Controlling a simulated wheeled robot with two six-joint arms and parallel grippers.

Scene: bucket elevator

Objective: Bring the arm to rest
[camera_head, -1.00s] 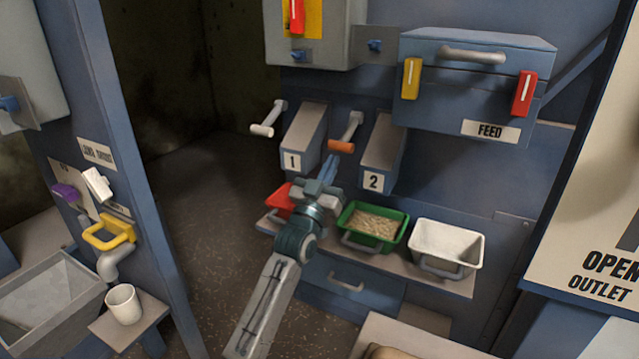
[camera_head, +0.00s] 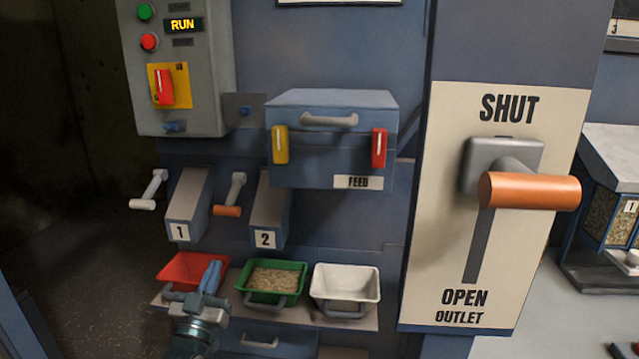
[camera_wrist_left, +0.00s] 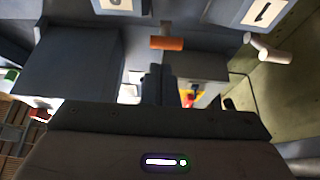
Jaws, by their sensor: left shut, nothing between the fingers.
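My left gripper (camera_head: 213,270) is in the lower left of the head view, fingers pointing up and held together, with nothing between them. It overlaps the right part of the red tray (camera_head: 185,268) in the picture; I cannot tell the gap between them. In the left wrist view the closed fingers (camera_wrist_left: 158,85) show at the middle, just below an orange-gripped lever (camera_wrist_left: 167,43). The forearm is cut off by the bottom edge of the head view. My right gripper is in neither view.
A green tray of grain (camera_head: 272,282) and a white tray (camera_head: 345,288) share the shelf. Chutes 1 (camera_head: 187,210) and 2 (camera_head: 269,212) hang above, with levers beside them. The feed box (camera_head: 335,150) is higher. The outlet lever (camera_head: 528,191) is up at SHUT. The panel reads RUN (camera_head: 181,25).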

